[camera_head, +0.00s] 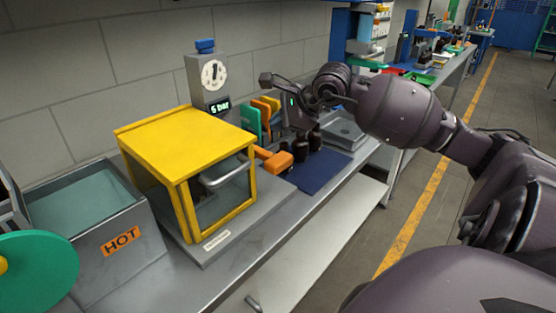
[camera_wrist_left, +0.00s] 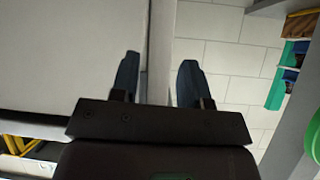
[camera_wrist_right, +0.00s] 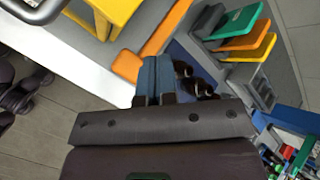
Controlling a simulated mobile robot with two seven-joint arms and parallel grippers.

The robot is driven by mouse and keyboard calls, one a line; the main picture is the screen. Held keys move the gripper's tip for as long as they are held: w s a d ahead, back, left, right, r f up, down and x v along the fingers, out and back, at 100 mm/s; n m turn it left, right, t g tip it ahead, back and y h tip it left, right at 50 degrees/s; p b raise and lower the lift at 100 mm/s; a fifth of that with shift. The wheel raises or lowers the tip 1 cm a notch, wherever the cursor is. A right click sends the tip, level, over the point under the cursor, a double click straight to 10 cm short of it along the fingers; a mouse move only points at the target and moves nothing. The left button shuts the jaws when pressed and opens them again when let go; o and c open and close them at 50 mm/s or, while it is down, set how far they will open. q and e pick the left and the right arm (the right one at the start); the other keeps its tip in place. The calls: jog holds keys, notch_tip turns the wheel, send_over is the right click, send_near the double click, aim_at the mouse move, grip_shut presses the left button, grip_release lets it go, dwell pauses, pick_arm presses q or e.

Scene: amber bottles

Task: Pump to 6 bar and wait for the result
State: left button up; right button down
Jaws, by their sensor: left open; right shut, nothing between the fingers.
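A yellow test box (camera_head: 185,140) with a clear front and a metal handle stands on a grey base. Behind it, a grey gauge post (camera_head: 195,75) carries a white dial (camera_head: 213,73), a blue top and a display (camera_head: 219,107) reading "5 bar". The orange pump lever (camera_head: 273,160) sticks out at the box's right; it also shows in the right wrist view (camera_wrist_right: 165,42). My right gripper (camera_wrist_right: 155,75) is shut and empty, close beside the lever's end; contact is unclear. My left gripper (camera_wrist_left: 157,80) is open and empty, outside the head view.
Green, yellow and orange panels (camera_head: 250,124) stand behind. A grey tank (camera_head: 85,200) marked "HOT" and a green disc (camera_head: 40,270) are at left. The bench front is clear.

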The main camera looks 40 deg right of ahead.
jog(key=b, duration=0.2)
send_over(279, 159)
notch_tip(279, 159, down, 5)
jog(key=shift+r, duration=0.15)
jog(key=shift+f, duration=0.7)
dwell(0.6)
dwell(0.6)
